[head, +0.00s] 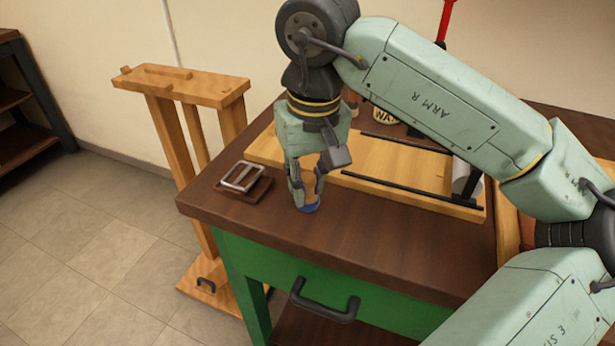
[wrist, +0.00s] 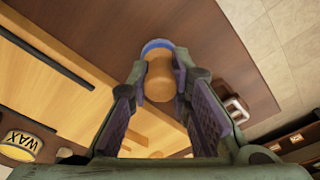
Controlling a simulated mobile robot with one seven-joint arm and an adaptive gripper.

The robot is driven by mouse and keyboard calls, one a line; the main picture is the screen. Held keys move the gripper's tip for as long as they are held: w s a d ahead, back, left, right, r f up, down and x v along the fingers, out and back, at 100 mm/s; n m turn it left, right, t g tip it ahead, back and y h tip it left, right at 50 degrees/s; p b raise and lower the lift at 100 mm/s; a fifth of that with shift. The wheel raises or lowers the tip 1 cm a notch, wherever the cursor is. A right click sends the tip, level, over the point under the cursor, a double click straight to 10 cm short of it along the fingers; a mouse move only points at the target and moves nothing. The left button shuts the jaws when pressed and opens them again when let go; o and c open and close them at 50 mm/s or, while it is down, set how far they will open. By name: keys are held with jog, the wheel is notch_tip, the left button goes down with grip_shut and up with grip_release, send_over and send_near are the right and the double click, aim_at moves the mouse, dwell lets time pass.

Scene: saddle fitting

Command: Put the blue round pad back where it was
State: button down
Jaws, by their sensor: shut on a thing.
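My gripper (head: 307,188) points down over the front left part of the dark brown bench top (head: 400,240). Its fingers are shut on the blue round pad (head: 309,208), gripping its rounded wooden handle. In the wrist view the wooden handle sits between the fingertips (wrist: 161,82), with the pad's blue rim (wrist: 156,44) beyond it. The blue part is at or just above the bench top; I cannot tell whether it touches. Most of the pad's face is hidden below the handle.
A small dark tray with a metal buckle-like frame (head: 241,176) lies left of my gripper. Behind it is a light wooden board (head: 390,172) with black rails. A wax tin (head: 385,116) stands at the back. A wooden stand (head: 180,85) is left of the bench.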

aim_at(311, 201)
jog(key=shift+f, duration=0.1)
jog(key=shift+f+b, duration=0.15)
jog(key=shift+b, duration=0.15)
jog(key=c, duration=1.5)
grip_release()
jog(key=shift+o, duration=0.2)
notch_tip(311, 201, up, 12)
jog(key=s, duration=0.1)
jog(key=shift+s+d+r+p, duration=0.15)
jog(key=shift+d+r+p, duration=0.15)
jog(key=shift+p, duration=0.15)
